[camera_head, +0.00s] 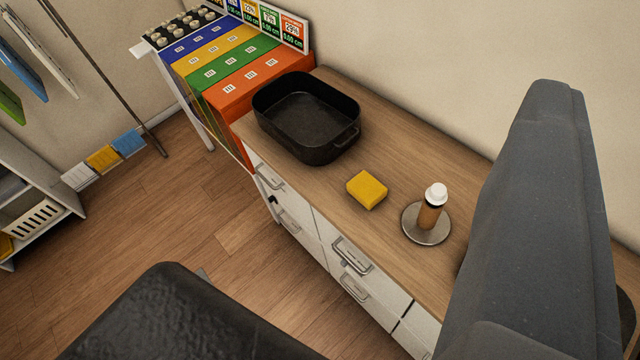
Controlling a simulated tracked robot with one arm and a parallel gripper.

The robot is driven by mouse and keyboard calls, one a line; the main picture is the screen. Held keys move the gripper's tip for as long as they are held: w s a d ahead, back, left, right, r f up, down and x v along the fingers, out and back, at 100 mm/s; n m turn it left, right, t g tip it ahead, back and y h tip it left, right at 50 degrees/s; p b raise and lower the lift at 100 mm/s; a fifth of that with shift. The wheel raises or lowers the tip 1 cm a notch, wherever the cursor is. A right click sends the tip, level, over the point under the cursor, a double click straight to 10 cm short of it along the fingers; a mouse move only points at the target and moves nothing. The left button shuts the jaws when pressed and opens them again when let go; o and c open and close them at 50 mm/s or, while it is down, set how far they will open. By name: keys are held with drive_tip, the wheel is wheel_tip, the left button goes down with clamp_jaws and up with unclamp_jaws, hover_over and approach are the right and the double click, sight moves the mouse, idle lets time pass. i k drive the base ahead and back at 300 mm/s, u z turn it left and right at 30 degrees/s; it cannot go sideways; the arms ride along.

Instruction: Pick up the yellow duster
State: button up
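A small yellow block, sponge-like (367,189), lies flat on the wooden top of a long counter (395,150), between a black pan and a round metal stand. A yellow cloth (103,158) hangs at the far left between a white and a blue cloth, low near the floor. I cannot tell from the picture which of these yellow things is the duster. Both are uncovered and nothing touches them from above. My gripper's fingers do not show in this view.
The black pan (308,118) stands behind the yellow block. The metal stand (426,223) holds a brown, white-capped upright item. White drawers (345,262) front the counter. A large grey shape blocks the right side. Wooden floor (190,215) is open at left.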

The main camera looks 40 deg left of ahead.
sight(369, 191)
drive_tip(key=u, duration=1)
drive_tip(key=k, duration=1.3)
drive_tip(key=i, duration=0.7)
drive_tip(key=z, duration=0.55)
drive_tip(key=i, duration=1.4)
drive_tip(key=u, duration=0.7)
